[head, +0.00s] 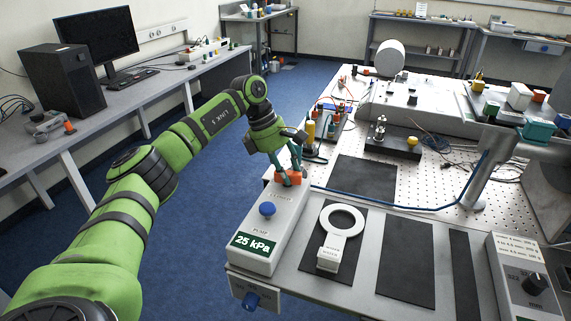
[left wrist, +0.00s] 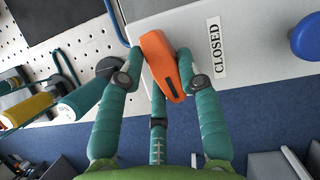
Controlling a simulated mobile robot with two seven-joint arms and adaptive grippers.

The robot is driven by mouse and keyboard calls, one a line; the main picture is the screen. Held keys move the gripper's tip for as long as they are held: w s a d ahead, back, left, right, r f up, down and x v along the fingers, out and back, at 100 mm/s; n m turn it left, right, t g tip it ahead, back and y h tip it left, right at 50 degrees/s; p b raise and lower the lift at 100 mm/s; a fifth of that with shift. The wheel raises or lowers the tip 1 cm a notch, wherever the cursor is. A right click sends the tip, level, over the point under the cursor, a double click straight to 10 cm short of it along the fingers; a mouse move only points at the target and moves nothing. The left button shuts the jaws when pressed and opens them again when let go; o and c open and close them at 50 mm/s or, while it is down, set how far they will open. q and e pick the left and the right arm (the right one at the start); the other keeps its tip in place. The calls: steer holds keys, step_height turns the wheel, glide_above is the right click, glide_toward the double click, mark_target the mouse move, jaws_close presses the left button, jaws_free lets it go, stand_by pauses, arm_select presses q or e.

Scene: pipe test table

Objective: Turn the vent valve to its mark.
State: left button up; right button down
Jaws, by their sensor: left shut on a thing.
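The vent valve's orange handle (head: 287,178) sits at the far end of a light grey pump box (head: 258,246). In the left wrist view the handle (left wrist: 158,58) has a dark slot near one end and lies at a slant. A CLOSED label (left wrist: 215,47) is on the box to its right. My left gripper (head: 285,171) is shut on the handle, with teal fingers on both sides of it in the left wrist view (left wrist: 158,78). The box front reads 25 kPa, and a blue knob (head: 267,209) is on its top. My right gripper is not in view.
A white ring-shaped part (head: 341,219) lies on a dark mat right of the box. Bottles and a tool rack (head: 327,122) stand just behind my left gripper. A blue hose (head: 390,205) crosses the table. A grey control box (head: 527,285) stands at the right front.

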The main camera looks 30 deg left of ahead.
arm_select(q)
steer(key=shift+w+r+m+g+p, duration=0.15)
steer(key=shift+m+g+p, duration=0.15)
steer(key=shift+m, duration=0.6)
steer(key=o, duration=1.2)
steer(key=v, duration=1.1)
steer(key=shift+a+r, duration=0.3)
